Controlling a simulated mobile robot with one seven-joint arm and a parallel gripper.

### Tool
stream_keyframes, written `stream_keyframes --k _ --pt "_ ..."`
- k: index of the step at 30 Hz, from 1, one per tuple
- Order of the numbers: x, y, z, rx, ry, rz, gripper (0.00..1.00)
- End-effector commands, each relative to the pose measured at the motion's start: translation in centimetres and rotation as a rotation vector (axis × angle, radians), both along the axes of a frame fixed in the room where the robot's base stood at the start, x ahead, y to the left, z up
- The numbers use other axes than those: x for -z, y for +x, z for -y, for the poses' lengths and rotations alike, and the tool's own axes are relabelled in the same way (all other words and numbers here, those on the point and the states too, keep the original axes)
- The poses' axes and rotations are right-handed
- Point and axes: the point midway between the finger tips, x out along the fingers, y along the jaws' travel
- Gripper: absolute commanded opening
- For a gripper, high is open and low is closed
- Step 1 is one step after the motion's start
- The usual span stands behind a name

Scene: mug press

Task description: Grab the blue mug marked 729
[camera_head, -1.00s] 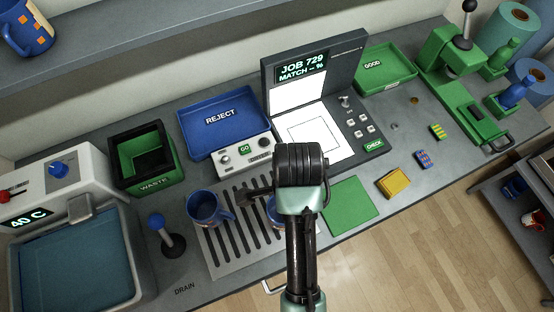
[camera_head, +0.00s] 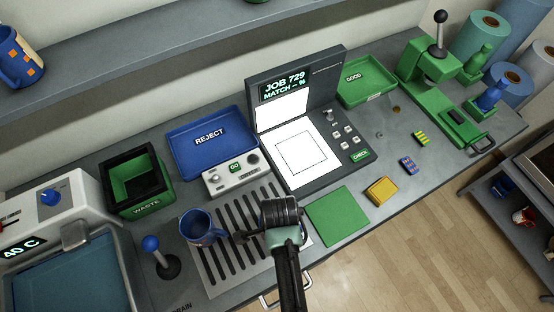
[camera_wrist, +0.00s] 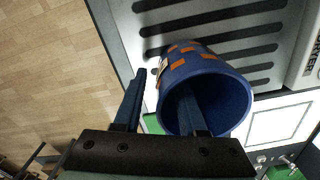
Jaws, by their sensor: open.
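In the wrist view, a blue mug (camera_wrist: 228,77) with orange patches lies between and under the fingers of my gripper (camera_wrist: 163,82). Its open rim faces the camera. The right finger reaches into the mug's opening and the left finger is outside its wall, with a gap between them. A small pale tag shows on its side, too small to read. In the head view my gripper (camera_head: 280,214) is over the right part of the slotted rack and hides this mug. A second blue mug (camera_head: 197,227) stands at the rack's left side, its number not readable.
The slotted rack (camera_head: 222,281) lies before the dryer box (camera_head: 232,173). The press screen (camera_head: 285,84) reads JOB 729. A green mat (camera_head: 338,215) is right of the rack. A blue reject tray (camera_head: 186,153) and a green waste bin (camera_head: 138,183) stand behind. Another patterned mug (camera_head: 20,58) is on the shelf.

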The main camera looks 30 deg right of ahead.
Motion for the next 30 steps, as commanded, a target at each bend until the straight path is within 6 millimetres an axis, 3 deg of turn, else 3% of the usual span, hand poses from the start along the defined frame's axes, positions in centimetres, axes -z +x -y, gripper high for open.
stream_keyframes --k 9,16,30 --pt "0.45 0.02 0.02 0.0 0.0 0.001 0.39" --pt "0.42 0.02 0.02 0.0 0.0 0.001 0.0" --pt "0.4 0.02 0.03 0.0 0.0 0.001 0.0"
